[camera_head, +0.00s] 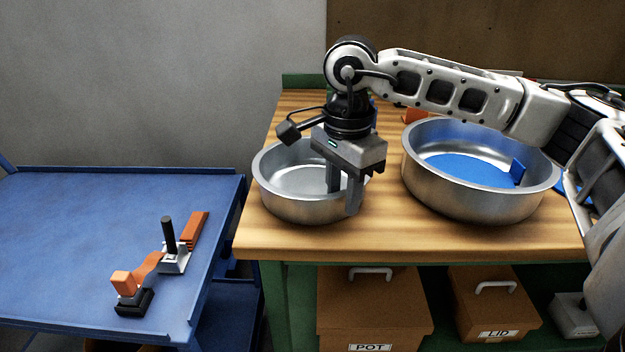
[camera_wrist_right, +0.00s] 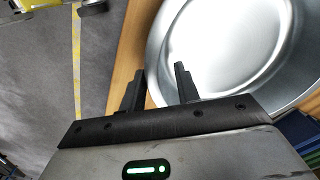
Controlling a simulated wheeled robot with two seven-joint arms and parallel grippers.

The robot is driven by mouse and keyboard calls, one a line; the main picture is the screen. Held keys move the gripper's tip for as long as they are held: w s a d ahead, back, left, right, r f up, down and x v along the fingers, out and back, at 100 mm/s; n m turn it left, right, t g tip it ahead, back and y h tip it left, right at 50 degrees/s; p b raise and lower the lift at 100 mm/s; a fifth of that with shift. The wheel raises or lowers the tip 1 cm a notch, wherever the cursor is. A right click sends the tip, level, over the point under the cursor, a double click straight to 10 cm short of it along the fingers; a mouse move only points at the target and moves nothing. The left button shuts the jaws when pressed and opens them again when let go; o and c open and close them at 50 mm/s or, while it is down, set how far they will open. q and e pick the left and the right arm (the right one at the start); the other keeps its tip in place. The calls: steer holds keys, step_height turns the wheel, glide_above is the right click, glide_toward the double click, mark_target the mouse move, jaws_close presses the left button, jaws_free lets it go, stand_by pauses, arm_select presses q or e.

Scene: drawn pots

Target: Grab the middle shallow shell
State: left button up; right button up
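A shallow silver metal shell (camera_head: 285,205) stands upright on the wooden table; it also fills the upper right of the right wrist view (camera_wrist_right: 245,50) and looks empty inside. My right gripper (camera_head: 344,198) points down at the shell's right front rim. Its fingers are apart, one over the shell's inside and one outside the wall, with the rim between them. It also shows open in the right wrist view (camera_wrist_right: 160,85). I cannot tell whether either finger touches the metal. The gripper hides part of the shell's right side. My left gripper is not in view.
A larger silver pot (camera_head: 470,205) with a blue inside stands to the right. The blue table (camera_head: 60,255) at left holds an orange and black tool-like object (camera_head: 150,262). Brown boxes labelled POT (camera_head: 372,305) and LID (camera_head: 495,305) sit below. An orange piece lies behind.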

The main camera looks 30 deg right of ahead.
steer(key=shift+f, duration=0.1)
jaws_close()
steer(key=shift+r, duration=0.75)
steer(key=s+a+r, duration=0.3)
steer(key=s+r, duration=0.8)
steer(key=s, duration=0.2)
steer(key=shift+s+a+r+p, duration=0.2)
steer(key=shift+s+r+p, duration=0.1)
steer(key=shift+s, duration=0.05)
